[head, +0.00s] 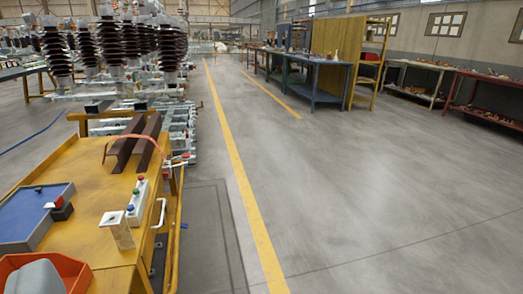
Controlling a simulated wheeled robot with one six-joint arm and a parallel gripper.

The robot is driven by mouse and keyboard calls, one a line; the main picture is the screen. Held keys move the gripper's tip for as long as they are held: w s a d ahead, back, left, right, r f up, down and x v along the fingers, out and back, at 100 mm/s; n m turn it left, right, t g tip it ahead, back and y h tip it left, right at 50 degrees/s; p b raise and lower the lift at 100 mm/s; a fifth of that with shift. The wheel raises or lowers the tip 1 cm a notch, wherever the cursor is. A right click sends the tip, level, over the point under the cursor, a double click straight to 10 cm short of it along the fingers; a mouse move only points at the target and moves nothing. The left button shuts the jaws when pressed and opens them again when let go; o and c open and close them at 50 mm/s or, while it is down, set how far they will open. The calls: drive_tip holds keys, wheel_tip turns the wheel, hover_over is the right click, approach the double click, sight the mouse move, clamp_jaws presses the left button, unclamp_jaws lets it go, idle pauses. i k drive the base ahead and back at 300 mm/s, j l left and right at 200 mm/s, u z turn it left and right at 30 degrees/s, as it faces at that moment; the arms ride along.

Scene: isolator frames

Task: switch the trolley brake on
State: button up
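A yellow trolley (95,195) stands at the lower left, its top in view and its lower part mostly hidden or cut off. On its top near the right edge is a cream box with a white plate (117,228) on it. A white handle (161,213) is on the trolley's right side. A small red-tipped part (183,157) shows by the far right corner. I cannot tell which part is the brake, or its state. My gripper is not in view.
On the trolley lie a blue tray (35,222), an orange bin (72,272) holding something grey, and brown steel channels (138,143). Dark ribbed insulators (58,52) stand behind. Workbenches (313,80) line the right. The grey floor right of the yellow line (236,168) is clear.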

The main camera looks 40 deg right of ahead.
sight(184, 156)
drive_tip(key=i+l+z, duration=0.1)
drive_tip(key=i+l, duration=0.15)
drive_tip(key=l, duration=0.2)
drive_tip(key=i+l+z, duration=0.1)
drive_tip(key=i+l, duration=0.15)
drive_tip(key=l, duration=0.2)
drive_tip(key=i+l+z, duration=0.1)
drive_tip(key=i+l, duration=0.15)
drive_tip(key=l, duration=0.15)
